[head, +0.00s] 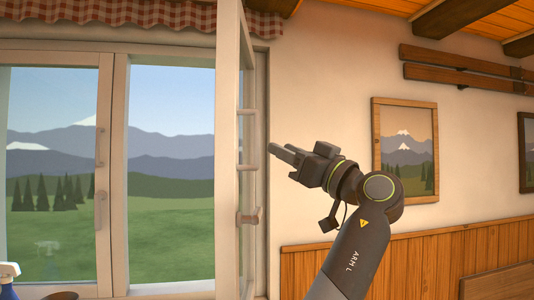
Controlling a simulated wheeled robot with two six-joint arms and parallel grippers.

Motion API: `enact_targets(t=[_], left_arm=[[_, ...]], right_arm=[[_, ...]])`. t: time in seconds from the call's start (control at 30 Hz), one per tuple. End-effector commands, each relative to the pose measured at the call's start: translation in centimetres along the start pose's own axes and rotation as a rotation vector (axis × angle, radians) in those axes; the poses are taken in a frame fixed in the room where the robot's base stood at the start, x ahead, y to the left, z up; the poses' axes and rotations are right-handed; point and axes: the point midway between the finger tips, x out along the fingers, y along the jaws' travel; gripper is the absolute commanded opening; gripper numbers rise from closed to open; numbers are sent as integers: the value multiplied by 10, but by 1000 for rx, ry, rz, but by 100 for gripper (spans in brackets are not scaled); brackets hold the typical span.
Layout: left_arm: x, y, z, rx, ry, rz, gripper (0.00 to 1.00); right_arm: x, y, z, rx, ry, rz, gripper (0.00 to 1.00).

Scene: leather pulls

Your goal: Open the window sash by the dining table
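The right-hand window sash (228,150) is swung inward and seen nearly edge-on. Its opening shows green meadow and mountains. My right gripper is out of view.
A red checked valance (130,18) hangs above the window. A framed mountain picture (404,150) and wooden skis (465,65) are on the wall at right, above wood panelling (430,255). A blue spray bottle (8,280) stands at the lower left.

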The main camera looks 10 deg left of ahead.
Motion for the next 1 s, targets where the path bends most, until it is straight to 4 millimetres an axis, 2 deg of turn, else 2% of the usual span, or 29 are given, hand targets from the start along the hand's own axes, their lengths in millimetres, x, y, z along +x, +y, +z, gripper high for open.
enact_targets(t=[0.03,0.2,0.4,0.57,1.0], left_arm=[[-16,1,3,-1,1,4,34],[-53,1,2,-1,1,3,34],[-78,0,1,0,2,1,34],[-85,0,0,-1,1,-1,34],[-84,1,1,2,0,0,34]], right_arm=[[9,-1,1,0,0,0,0],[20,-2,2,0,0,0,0],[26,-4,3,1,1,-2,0],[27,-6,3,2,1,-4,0],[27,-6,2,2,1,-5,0]])
